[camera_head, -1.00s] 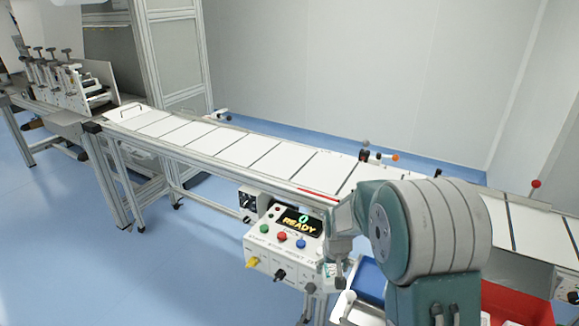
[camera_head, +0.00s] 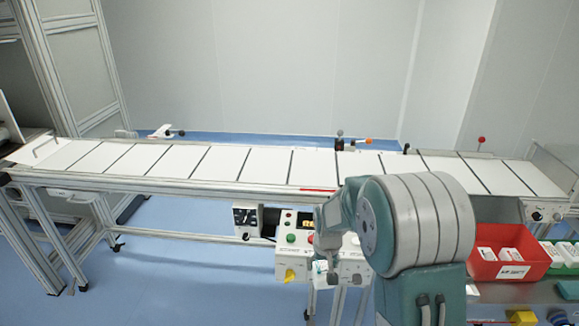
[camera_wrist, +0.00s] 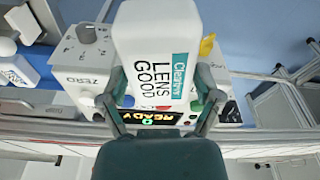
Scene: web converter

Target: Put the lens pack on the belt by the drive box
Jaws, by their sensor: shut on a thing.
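The lens pack, a white box printed "LENS GOOD" with a teal label, shows large in the wrist view (camera_wrist: 155,55). My gripper (camera_wrist: 160,98) is shut on it, with one finger on each side. In the head view the pack (camera_head: 320,268) is small beside my gripper (camera_head: 331,274), low in front of the belt. The belt (camera_head: 220,162) is a long row of white panels with dark seams. A box with a dark dial face (camera_head: 246,218) hangs below its front edge, and another with knobs (camera_head: 543,212) is at the right end. I cannot tell which is the drive box.
A control panel (camera_head: 290,256) with coloured buttons stands below the belt, partly behind my arm. A red bin (camera_head: 510,270) holding white packs and a green bin (camera_head: 566,252) are at right. The visible belt top is clear. Small fittings line its far edge.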

